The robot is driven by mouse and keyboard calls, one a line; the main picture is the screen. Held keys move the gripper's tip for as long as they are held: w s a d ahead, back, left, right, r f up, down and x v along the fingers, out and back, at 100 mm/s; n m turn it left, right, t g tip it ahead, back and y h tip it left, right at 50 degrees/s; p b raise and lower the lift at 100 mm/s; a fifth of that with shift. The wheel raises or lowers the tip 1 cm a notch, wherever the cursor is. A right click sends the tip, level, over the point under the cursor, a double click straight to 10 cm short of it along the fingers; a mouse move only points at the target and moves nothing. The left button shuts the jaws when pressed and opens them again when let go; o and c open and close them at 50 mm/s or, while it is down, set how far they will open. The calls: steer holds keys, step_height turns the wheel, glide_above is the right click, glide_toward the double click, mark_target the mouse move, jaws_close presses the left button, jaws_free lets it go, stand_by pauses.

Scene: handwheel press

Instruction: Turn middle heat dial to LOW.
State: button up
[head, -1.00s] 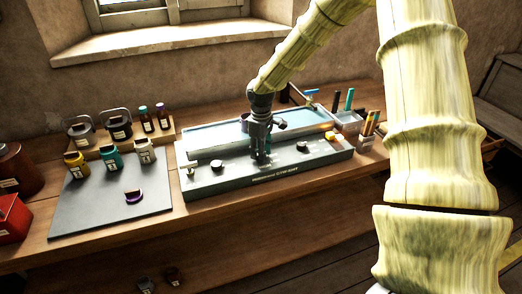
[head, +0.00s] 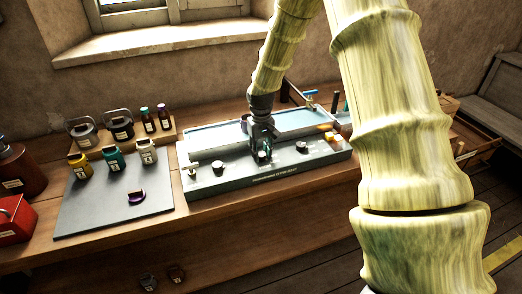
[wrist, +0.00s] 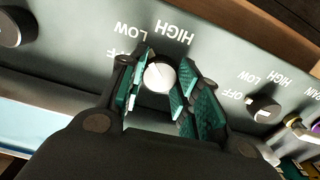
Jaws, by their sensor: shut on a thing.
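The heating press (head: 225,179) is a long grey-green panel on the bench with several dials along its front. My gripper (head: 263,152) points down at the middle heat dial. In the wrist view, the middle dial (wrist: 160,76) shows a pale round face between the teal finger pads of my gripper (wrist: 161,88), which is shut on it. LOW and HIGH are printed beside this dial, upside down in this view. OFF is partly hidden by the left finger. I cannot tell clearly which mark the dial points to.
A left dial (head: 218,167) and a right dial (head: 301,147) flank the middle one. A yellow item (head: 331,136) sits at the press's right end. Jars stand on the left around a grey mat (head: 95,212), with a purple-rimmed object (head: 136,196) on it.

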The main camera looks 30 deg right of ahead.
mark_target(261, 153)
steer(key=shift+w+r+m, duration=0.15)
steer(key=shift+m, duration=0.25)
steer(key=o, duration=1)
step_height(261, 153, up, 12)
stand_by(0.3)
steer(key=shift+d, duration=0.1)
stand_by(0.3)
